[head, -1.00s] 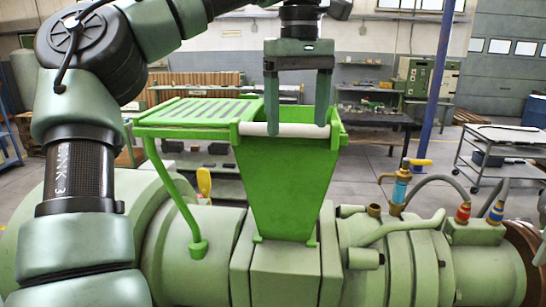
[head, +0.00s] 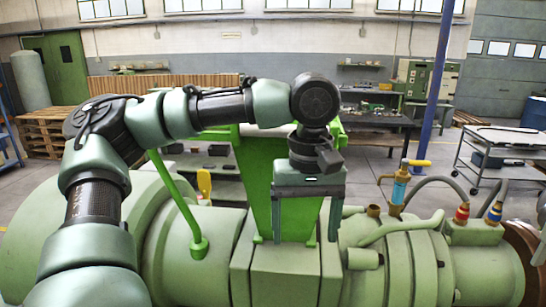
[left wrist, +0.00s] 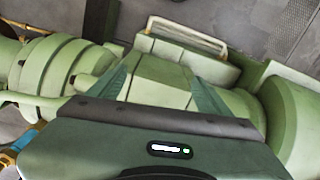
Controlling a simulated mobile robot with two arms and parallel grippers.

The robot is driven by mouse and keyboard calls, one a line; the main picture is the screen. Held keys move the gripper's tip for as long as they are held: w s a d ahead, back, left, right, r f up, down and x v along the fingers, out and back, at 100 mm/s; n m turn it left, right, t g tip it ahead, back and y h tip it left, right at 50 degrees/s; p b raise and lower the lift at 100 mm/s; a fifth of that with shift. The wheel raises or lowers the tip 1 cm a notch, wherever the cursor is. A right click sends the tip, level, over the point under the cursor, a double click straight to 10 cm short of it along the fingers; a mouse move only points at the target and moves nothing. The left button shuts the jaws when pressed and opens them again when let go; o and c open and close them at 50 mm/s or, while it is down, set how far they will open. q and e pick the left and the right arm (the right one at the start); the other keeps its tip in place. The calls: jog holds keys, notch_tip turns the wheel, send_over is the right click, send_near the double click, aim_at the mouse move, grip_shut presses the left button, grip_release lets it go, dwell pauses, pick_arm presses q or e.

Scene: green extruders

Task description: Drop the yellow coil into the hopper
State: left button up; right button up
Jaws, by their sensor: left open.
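The green hopper (head: 262,185) stands upright on the pale green extruder (head: 285,270). In the left wrist view the open fingers (left wrist: 160,78) show above the extruder's block, also empty. I cannot make out a yellow coil in any view. My right gripper is not in view.
A small yellow piece (head: 204,182) shows behind the extruder. A cart (head: 500,150) and a blue post (head: 440,90) are farther back.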

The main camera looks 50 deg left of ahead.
pick_arm(q)
jog(key=shift+m, duration=0.6)
jog(key=shift+s+d+f, duration=0.15)
jog(key=shift+d+f, duration=0.1)
jog(key=shift+f, duration=0.5)
jog(key=shift+s+d+f, duration=0.2)
jog(key=shift+d+f, duration=0.05)
jog(key=shift+f, duration=0.5)
jog(key=shift+s+d+f, duration=0.15)
jog(key=shift+d+f, duration=0.1)
jog(key=shift+f, duration=0.5)
